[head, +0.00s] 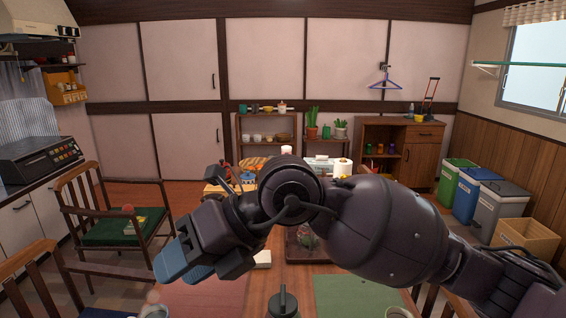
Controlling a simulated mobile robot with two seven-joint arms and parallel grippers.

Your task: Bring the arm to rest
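My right arm reaches in from the right across the middle of the head view, bent at a large rounded joint. My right gripper (184,268) is at its left end, with blue finger pads pointing down and left. It hangs above the near part of the dining table (262,298). No object shows in it, but the angle hides whether its fingers are apart. My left gripper and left arm are not in view. The arm hides the middle of the table.
A red mat (205,298) and a green mat (355,294) lie on the table, with a dark lidded pot (283,301) between them. A paper roll (342,167) stands behind my arm. A wooden chair (120,222) stands left; bins (458,180) stand right.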

